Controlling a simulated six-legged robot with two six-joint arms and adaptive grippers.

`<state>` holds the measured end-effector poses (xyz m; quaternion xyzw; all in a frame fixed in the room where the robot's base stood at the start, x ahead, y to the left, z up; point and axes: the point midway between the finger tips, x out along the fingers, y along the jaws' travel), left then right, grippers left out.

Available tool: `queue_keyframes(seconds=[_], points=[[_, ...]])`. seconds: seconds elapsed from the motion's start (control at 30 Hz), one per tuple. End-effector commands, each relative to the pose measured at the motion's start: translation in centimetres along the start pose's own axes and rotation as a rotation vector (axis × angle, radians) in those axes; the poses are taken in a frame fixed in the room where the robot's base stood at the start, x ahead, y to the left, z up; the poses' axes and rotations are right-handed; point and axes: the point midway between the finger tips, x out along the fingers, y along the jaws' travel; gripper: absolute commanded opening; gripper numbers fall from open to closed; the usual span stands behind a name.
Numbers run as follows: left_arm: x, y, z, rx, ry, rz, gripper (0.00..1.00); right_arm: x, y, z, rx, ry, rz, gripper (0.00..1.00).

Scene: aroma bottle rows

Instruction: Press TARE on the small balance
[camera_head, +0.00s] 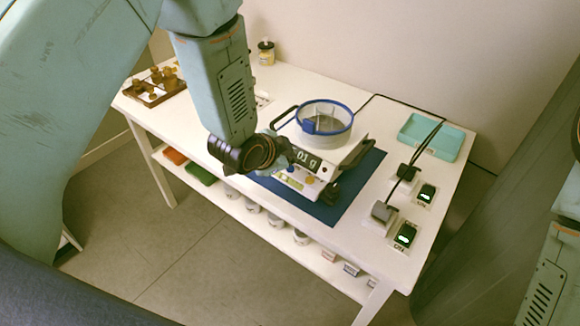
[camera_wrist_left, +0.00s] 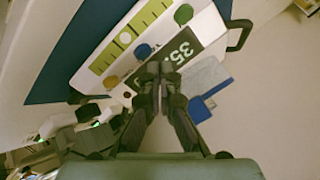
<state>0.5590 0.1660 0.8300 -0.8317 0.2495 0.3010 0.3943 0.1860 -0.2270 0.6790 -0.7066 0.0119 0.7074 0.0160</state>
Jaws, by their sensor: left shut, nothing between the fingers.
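The small balance (camera_head: 345,160) stands on a dark blue mat, with a bluish rimmed clear bowl (camera_head: 325,122) on top. Its dark display (camera_head: 307,160) faces the front, and the front panel with coloured buttons and a yellow-green strip shows below it. My left gripper (camera_head: 284,156) is at the display's left end and hides part of the panel. In the left wrist view its shut, empty fingertips (camera_wrist_left: 154,70) overlap the display (camera_wrist_left: 182,48), close to a blue button (camera_wrist_left: 143,51). A yellow button (camera_wrist_left: 125,37) is beside that. Contact and the TARE label cannot be made out.
The blue mat (camera_head: 352,190) lies on a white table (camera_head: 345,232). A teal tray (camera_head: 432,137) and two small devices with green displays (camera_head: 426,193) (camera_head: 405,235) stand at the right, with black cables. A wooden rack (camera_head: 155,90) with brown bottles is at the far left.

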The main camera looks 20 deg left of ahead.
Motion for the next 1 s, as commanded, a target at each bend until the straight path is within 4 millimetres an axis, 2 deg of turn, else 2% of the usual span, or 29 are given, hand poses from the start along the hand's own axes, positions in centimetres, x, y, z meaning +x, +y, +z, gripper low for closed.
queue_keyframes(seconds=[1.0], points=[[0.67, 0.62, 0.50, 0.000, 0.000, 0.000, 0.00, 0.56, 0.00, 0.01, 0.000, 0.000, 0.000, 0.40]])
